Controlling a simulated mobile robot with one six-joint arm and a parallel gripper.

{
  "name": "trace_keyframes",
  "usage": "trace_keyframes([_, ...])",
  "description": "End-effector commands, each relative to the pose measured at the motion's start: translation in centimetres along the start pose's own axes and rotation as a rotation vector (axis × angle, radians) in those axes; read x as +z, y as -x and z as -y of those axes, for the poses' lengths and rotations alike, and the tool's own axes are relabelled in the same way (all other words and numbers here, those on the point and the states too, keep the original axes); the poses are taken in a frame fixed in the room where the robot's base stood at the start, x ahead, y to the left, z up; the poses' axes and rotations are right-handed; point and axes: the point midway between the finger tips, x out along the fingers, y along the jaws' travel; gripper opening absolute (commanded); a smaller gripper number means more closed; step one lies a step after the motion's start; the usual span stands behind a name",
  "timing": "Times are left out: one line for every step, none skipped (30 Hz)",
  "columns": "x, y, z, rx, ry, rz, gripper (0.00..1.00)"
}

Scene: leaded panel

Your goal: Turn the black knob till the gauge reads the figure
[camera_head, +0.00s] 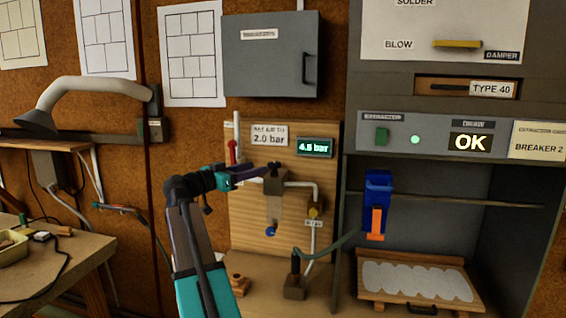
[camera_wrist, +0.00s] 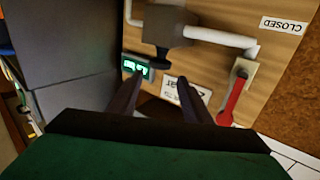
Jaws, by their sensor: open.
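The black knob (camera_head: 274,165) sits on top of the grey regulator on the wooden board; in the wrist view the knob (camera_wrist: 161,54) shows below the regulator body (camera_wrist: 165,20). My gripper (camera_head: 258,173) is open beside it. In the wrist view my two dark fingers (camera_wrist: 157,82) are spread, pointing toward the knob, which lies just beyond the tips and appears apart from them. The green digital gauge (camera_head: 315,147) reads about 4.5 bar; its last digit is blurry. The label (camera_head: 269,136) gives the figure 2.0 bar.
A red lever (camera_head: 232,152) stands left of the knob; it also shows in the wrist view (camera_wrist: 234,98). A white pipe (camera_head: 303,185) runs right to a brass fitting (camera_head: 314,210). A grey cabinet (camera_head: 270,60) hangs above. A blue and orange tool (camera_head: 377,205) hangs at right.

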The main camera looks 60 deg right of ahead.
Motion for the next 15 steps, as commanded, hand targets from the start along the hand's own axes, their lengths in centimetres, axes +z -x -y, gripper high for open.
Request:
trace_keyframes([-0.1, -0.2, 0.0, 0.001, 0.000, 0.000, 0.45])
trace_keyframes([-0.1, -0.4, 0.0, 0.000, 0.000, 0.000, 0.45])
trace_keyframes([-0.1, -0.7, 0.0, 0.000, 0.001, 0.000, 0.45])
trace_keyframes([-0.1, -0.9, 0.1, 0.000, 0.001, 0.000, 0.45])
trace_keyframes([-0.1, -1.1, 0.1, 0.000, 0.001, 0.001, 0.45])
trace_keyframes([-0.1, -1.5, 0.1, 0.000, 0.001, 0.001, 0.45])
trace_keyframes([-0.1, -1.8, 0.1, 0.000, 0.001, 0.001, 0.45])
trace_keyframes([-0.1, -2.2, 0.0, 0.001, 0.001, 0.001, 0.45])
trace_keyframes([-0.1, -2.7, 0.0, 0.002, 0.001, 0.001, 0.45])
trace_keyframes([-0.2, -3.1, 0.1, 0.001, 0.001, 0.001, 0.45])
trace_keyframes([-0.2, -3.5, 0.1, 0.001, 0.001, 0.001, 0.45])
trace_keyframes([-0.2, -4.1, 0.1, 0.001, 0.001, 0.001, 0.45])
trace_keyframes([-0.2, -4.5, 0.1, 0.002, 0.001, 0.001, 0.45])
trace_keyframes([-0.2, -5.0, 0.0, 0.002, 0.001, 0.001, 0.45])
trace_keyframes([-0.3, -5.5, 0.1, 0.001, 0.001, 0.001, 0.45])
